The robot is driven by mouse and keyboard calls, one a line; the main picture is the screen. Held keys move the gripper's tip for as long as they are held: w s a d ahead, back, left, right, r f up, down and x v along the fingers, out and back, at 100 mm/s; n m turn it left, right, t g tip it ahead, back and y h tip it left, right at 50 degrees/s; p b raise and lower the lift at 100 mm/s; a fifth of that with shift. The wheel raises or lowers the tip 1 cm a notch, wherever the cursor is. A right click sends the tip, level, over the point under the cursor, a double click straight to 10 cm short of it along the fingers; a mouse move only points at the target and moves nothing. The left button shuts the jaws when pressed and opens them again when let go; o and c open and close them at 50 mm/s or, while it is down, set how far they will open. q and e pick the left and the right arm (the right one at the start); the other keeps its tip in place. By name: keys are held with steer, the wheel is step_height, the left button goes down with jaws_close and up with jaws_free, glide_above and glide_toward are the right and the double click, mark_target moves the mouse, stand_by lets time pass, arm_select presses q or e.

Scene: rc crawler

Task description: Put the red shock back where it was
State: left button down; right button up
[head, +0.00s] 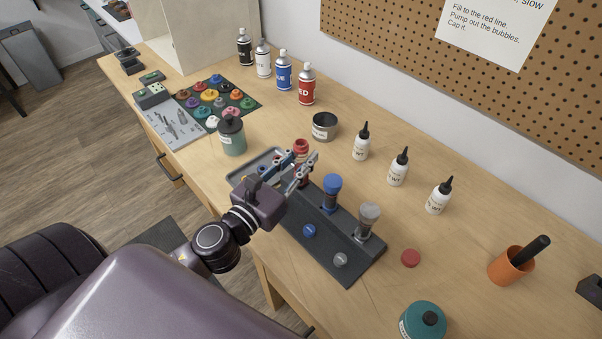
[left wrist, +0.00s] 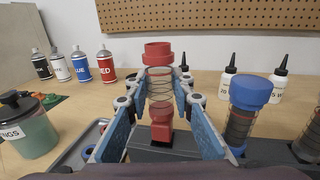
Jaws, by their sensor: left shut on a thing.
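The red shock (left wrist: 158,52) stands upright between the fingers of my left gripper (left wrist: 160,110) in the left wrist view. Its red top and coil show clearly. My left gripper (head: 302,172) is shut on the shock, and in the head view the red top (head: 301,146) shows just beyond the fingers. The shock is at the left end of the dark stand (head: 346,273), in line with the blue shock (head: 332,187) and the grey shock (head: 367,217). Its lower end is close to the stand; I cannot tell whether it is seated. My right gripper is not in view.
A blue cap (head: 309,230) and a grey cap (head: 340,260) sit on the stand's front. A red cap (head: 410,258) lies on the table. A green jar (head: 232,138), a metal cup (head: 324,127) and white bottles (head: 398,170) stand around. The table right of the stand is mostly clear.

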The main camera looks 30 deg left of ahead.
arm_select(q)
step_height(320, 180, down, 3)
steer(key=shift+a+f+b, duration=0.1)
steer(key=shift+f+b, duration=0.05)
steer(key=shift+b, duration=0.6)
steer(key=shift+f, duration=0.3)
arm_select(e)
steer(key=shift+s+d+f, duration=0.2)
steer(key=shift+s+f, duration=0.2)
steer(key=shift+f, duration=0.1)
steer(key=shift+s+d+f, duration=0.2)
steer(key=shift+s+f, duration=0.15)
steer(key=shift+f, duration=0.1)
arm_select(q)
steer(key=shift+f+b, duration=0.25)
steer(key=shift+b, duration=0.05)
steer(key=c, duration=1.7)
jaws_free()
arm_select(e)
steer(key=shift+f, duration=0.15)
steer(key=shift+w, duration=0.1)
